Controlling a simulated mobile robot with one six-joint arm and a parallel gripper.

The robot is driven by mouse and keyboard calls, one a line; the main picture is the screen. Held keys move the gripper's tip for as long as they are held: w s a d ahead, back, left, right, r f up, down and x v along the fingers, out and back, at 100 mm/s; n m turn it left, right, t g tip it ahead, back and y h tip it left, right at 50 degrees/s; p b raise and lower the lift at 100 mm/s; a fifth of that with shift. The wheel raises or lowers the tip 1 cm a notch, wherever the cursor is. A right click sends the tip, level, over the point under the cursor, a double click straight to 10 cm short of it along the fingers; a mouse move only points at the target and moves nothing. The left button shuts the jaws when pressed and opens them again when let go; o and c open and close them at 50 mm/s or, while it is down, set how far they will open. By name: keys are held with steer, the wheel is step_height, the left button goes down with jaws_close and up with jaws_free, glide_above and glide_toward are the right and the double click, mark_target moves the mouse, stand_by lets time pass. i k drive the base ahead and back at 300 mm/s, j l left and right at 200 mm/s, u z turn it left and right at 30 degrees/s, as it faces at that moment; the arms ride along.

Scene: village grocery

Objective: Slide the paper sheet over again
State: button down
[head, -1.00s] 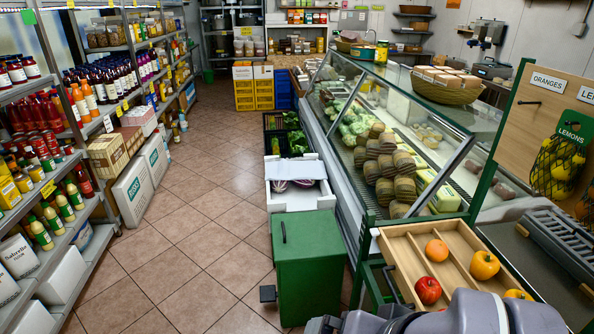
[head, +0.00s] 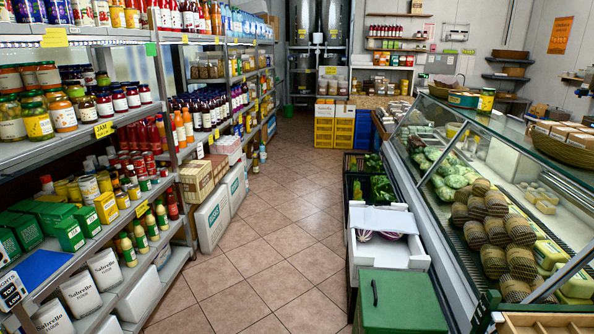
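The paper sheet (head: 386,219) is pale and flat. Purple-and-white vegetables (head: 391,236) show at the sheet's near edge; what lies under the sheet is hidden. My gripper is not in view.
A green box with a handle (head: 400,300) stands just in front of the crate. The glass counter (head: 455,235) runs along the right. Stocked shelves (head: 105,150) line the left. The tiled aisle (head: 275,240) between is clear.

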mark_target(384, 216)
steer(key=i+j, duration=0.3)
steer(key=i, duration=0.15)
steer(key=i+j+u, duration=0.1)
steer(key=i+j, duration=0.15)
steer(key=i, duration=0.15)
steer(key=i+j, duration=0.25)
steer(key=i, duration=0.2)
steer(key=i+j+u, duration=0.1)
steer(key=i+j, duration=0.15)
steer(key=i, duration=0.2)
steer(key=i+j, duration=0.25)
steer(key=i, duration=0.2)
steer(key=i+j+u, duration=0.1)
steer(key=i, duration=0.35)
steer(key=i+l+z, duration=0.2)
steer(key=z, duration=0.25)
steer(key=i+l+z, duration=0.1)
steer(key=i+z, duration=0.5)
steer(key=z, duration=0.3)
steer(key=i+z, duration=0.3)
steer(key=z, duration=0.2)
steer(key=i+j+z, duration=0.25)
steer(key=z, duration=0.2)
steer(key=i+j+z, duration=0.25)
steer(key=z, duration=0.2)
steer(key=i+j+z, duration=0.15)
steer(key=j+z, duration=0.3)
steer(key=i+z, duration=0.25)
